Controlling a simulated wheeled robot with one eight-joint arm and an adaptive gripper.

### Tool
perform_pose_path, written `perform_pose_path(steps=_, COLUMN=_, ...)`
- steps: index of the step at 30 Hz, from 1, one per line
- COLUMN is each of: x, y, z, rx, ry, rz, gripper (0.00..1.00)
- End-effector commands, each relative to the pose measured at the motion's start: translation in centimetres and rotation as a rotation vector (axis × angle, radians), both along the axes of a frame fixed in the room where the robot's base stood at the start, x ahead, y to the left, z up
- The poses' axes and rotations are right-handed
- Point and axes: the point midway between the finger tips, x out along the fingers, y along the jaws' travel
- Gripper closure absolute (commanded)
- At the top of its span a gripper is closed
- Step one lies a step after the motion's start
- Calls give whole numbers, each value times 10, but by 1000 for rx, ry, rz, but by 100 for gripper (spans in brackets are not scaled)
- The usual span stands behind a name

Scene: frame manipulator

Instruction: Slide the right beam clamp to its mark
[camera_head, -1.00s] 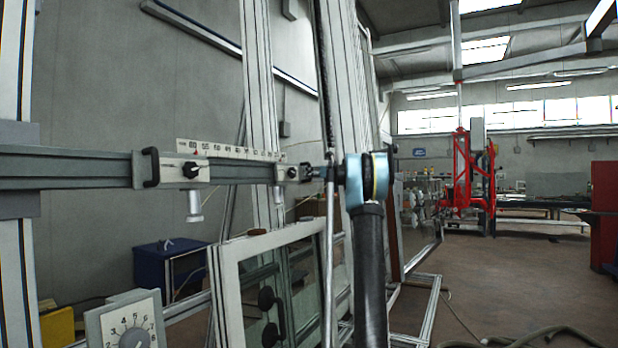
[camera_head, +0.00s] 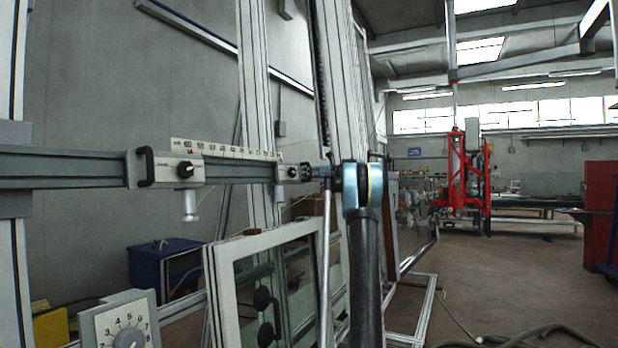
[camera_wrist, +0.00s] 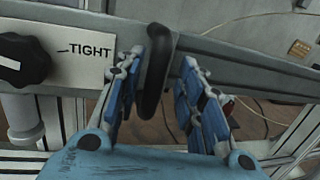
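The right beam clamp (camera_head: 289,172) is a small light plate with a dark knob near the right end of the grey beam (camera_head: 75,168). A similar left clamp (camera_head: 178,169), with a black handle and knob, sits farther left. A numbered scale (camera_head: 225,149) runs above the beam, with a small red spot near its left end; its digits are hard to read. My gripper (camera_head: 328,172) is at the right clamp. In the wrist view, my gripper's blue-padded fingers (camera_wrist: 165,72) stand either side of a black handle (camera_wrist: 155,72), apparently with a gap on the right. A plate marked TIGHT (camera_wrist: 90,50) and black knob (camera_wrist: 22,60) are left.
A dial box (camera_head: 122,325) stands at lower left and a blue box (camera_head: 165,262) behind it. A framed window (camera_head: 262,232) and upright profiles stand below and behind the beam. A hose (camera_head: 545,333) lies on the floor at right, with open floor beyond.

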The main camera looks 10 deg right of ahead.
Motion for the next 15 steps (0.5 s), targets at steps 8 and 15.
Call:
perform_pose_path(steps=8, x=-4, y=-2, z=0, rx=-1, ry=0, rz=2, gripper=65)
perform_pose_path(steps=15, x=-29, y=-26, z=-1, rx=-1, ry=0, rz=0, gripper=65)
